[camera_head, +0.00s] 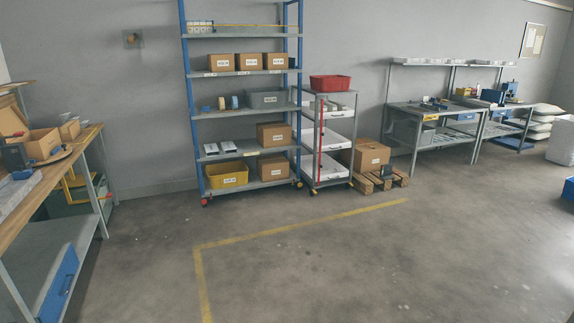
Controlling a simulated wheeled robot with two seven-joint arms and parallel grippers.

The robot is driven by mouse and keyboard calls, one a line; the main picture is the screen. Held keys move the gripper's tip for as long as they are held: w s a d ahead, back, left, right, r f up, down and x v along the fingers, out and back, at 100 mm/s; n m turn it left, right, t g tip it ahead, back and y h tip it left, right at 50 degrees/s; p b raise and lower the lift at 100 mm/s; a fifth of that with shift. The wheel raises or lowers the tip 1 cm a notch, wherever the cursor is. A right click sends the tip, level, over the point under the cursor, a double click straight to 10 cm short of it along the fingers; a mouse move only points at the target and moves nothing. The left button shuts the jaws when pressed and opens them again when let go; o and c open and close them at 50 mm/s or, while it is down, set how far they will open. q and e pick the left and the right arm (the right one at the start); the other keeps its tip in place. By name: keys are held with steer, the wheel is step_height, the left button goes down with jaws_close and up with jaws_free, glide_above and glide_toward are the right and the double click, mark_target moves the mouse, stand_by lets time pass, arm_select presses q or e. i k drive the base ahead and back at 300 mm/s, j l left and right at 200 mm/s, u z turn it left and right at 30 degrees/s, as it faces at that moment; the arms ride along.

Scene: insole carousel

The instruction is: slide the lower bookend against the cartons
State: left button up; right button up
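A blue-posted shelf rack (187,100) stands against the back wall. Three brown cartons (248,62) sit in a row on its upper shelf. Another brown carton (272,134) is on a lower shelf at the right, and one more (272,167) is on the bottom shelf. Two small flat white-and-dark items (219,148) lie left of the lower-shelf carton. I cannot make out a bookend for certain at this distance. Neither of my grippers is in view.
A yellow bin (227,175) and a grey bin (266,99) are on the rack. A trolley (329,140) and a pallet (380,182) stand right of it. A wooden workbench (75,142) is at left. The floor with yellow tape (290,228) is clear.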

mark_target(292, 60)
steer(key=i, duration=5.75)
